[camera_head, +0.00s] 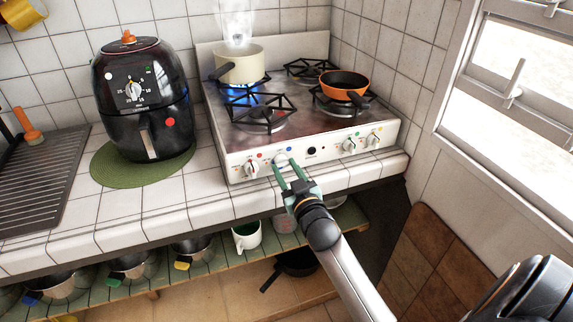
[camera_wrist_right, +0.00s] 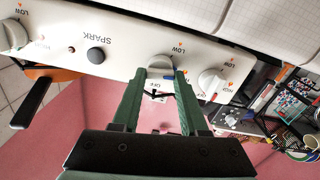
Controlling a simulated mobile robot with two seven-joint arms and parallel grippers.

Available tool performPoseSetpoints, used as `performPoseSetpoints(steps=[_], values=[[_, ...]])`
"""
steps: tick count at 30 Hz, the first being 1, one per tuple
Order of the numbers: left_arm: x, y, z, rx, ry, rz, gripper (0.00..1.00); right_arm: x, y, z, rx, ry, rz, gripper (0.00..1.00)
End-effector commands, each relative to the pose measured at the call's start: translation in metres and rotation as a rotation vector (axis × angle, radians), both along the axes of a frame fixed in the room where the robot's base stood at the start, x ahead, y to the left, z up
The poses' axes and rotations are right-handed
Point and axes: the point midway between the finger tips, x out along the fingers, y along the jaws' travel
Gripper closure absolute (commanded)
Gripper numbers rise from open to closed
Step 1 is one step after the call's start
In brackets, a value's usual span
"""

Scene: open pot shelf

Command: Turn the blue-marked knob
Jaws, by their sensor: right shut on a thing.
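The blue-marked knob (camera_head: 281,159) is a white knob on the stove's front panel, second from the left, with a blue dot above it. My right gripper (camera_head: 283,168) reaches it from the front, its green fingers shut on the knob's two sides. In the right wrist view, the knob (camera_wrist_right: 160,63) sits between the fingertips of my right gripper (camera_wrist_right: 163,74), partly covered by them. The knob's exact angle is hard to read. My left gripper is not in view.
The red-marked knob (camera_head: 251,169) is close on the left and a black spark button (camera_head: 311,151) on the right. A cream pot (camera_head: 240,65) steams over a lit blue burner. An orange pan (camera_head: 344,84) stands back right. A black air fryer (camera_head: 142,100) stands left.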

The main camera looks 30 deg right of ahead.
Motion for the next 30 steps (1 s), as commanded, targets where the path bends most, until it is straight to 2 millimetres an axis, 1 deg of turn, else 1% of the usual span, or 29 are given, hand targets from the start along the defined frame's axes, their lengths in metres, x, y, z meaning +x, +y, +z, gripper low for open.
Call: performPoseSetpoints(steps=[1,6,18,24,30], values=[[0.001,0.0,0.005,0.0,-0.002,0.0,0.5,0.001,0.0,0.003,-0.046,0.009,0.0,1.0],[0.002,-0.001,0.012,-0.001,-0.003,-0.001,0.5,0.001,0.001,0.003,-0.202,0.045,0.001,1.0],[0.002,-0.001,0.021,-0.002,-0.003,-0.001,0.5,0.001,0.001,0.003,-0.562,0.129,-0.001,1.0],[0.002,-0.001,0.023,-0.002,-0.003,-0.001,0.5,0.001,0.001,0.002,-0.705,0.163,-0.001,1.0],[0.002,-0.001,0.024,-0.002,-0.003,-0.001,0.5,0.001,0.002,0.002,-0.804,0.187,-0.001,1.0]])
